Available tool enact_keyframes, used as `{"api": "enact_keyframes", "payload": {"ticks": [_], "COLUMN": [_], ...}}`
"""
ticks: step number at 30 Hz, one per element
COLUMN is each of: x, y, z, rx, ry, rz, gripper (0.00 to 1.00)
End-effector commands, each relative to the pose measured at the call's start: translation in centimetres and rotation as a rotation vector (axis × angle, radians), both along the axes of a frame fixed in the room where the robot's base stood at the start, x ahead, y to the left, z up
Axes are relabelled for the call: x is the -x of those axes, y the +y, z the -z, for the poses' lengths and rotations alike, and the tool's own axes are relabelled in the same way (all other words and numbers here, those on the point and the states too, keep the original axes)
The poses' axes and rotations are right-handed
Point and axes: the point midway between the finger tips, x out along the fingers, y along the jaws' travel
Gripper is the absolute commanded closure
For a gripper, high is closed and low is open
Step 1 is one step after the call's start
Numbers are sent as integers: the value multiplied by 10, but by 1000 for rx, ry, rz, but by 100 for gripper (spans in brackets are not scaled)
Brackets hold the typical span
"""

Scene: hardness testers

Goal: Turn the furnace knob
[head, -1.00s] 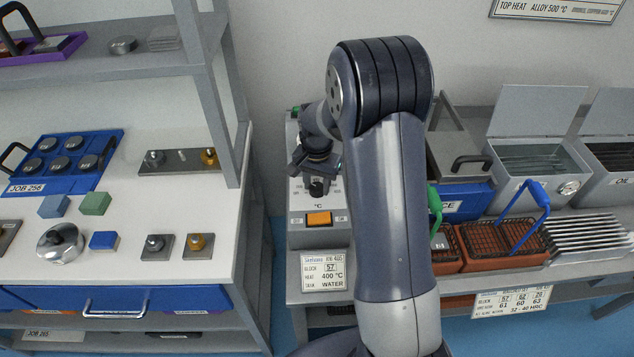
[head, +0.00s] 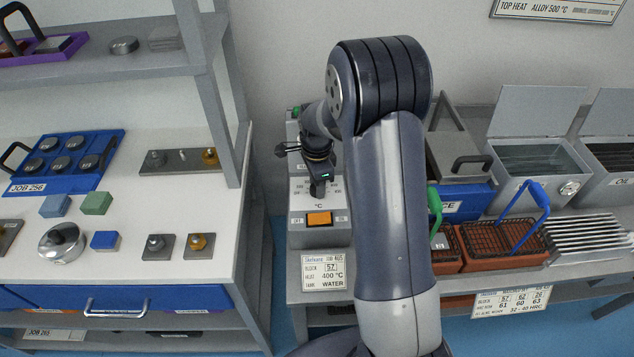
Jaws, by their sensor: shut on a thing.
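The furnace control box (head: 338,234) stands on the right bench, with a °C dial on its face and an orange switch (head: 319,218) below the dial. The dark furnace knob (head: 318,188) sits at the middle of the dial. My gripper (head: 318,178) is over the dial and shut on the knob, pointing down at it. The gripper and wrist cover the top of the dial, and my arm hides the area to the right of the box.
A card (head: 324,271) reading 400 °C and WATER hangs below the box. To the right are a blue-handled basket (head: 510,240), open grey tanks (head: 540,155) and a metal rack (head: 585,235). The left table (head: 130,215) holds a blue tray and small blocks.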

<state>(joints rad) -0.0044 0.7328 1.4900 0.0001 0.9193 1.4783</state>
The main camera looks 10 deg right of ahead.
Motion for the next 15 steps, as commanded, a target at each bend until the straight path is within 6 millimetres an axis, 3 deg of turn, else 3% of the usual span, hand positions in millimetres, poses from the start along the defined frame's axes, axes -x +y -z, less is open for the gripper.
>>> {"api": "enact_keyframes", "payload": {"ticks": [15], "x": [-1], "y": [0], "z": [-1], "rx": [1], "ry": [-2], "rz": [98], "gripper": [85]}}
